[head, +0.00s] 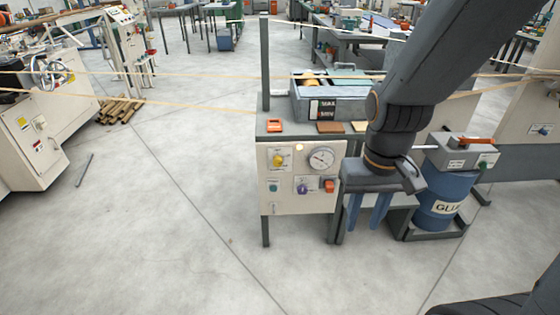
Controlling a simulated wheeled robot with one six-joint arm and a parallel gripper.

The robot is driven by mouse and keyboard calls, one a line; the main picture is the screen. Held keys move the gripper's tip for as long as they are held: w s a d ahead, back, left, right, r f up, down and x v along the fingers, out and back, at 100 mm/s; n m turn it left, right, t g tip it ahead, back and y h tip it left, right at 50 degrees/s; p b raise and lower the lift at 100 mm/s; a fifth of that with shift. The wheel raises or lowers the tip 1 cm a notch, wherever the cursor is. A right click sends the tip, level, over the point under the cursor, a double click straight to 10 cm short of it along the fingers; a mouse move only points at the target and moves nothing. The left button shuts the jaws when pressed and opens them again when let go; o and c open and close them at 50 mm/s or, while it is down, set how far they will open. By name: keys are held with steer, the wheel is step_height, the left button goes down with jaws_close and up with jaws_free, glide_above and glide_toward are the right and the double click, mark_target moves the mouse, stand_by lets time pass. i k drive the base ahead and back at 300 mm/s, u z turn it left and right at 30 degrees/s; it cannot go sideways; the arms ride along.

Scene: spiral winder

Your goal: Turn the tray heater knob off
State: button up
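The cream control panel (290,205) stands upright at the front of the grey stand in the middle. It carries a yellow knob (279,160), a purple knob (302,189), a white dial gauge (321,158), a teal button (272,187) and a red-orange button (328,186). A small lamp (299,147) at its top looks lit. The labels are too small to read, so I cannot tell which knob is the tray heater's. A grey tray (349,107) labelled "WAX" sits above. My gripper (367,214) points down right of the panel, its blue fingers apart and empty, touching no knob.
A blue glue drum (435,197) stands at the right, near my gripper. Pale strands stretch across the scene around tray height. A grey post (264,65) rises at the stand's left. A cream machine (40,125) stands far left. The floor in front of the panel is clear.

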mark_target(278, 160)
steer(key=k, duration=1.3)
steer(key=u, duration=0.75)
steer(key=i, duration=1.4)
steer(key=z, duration=0.75)
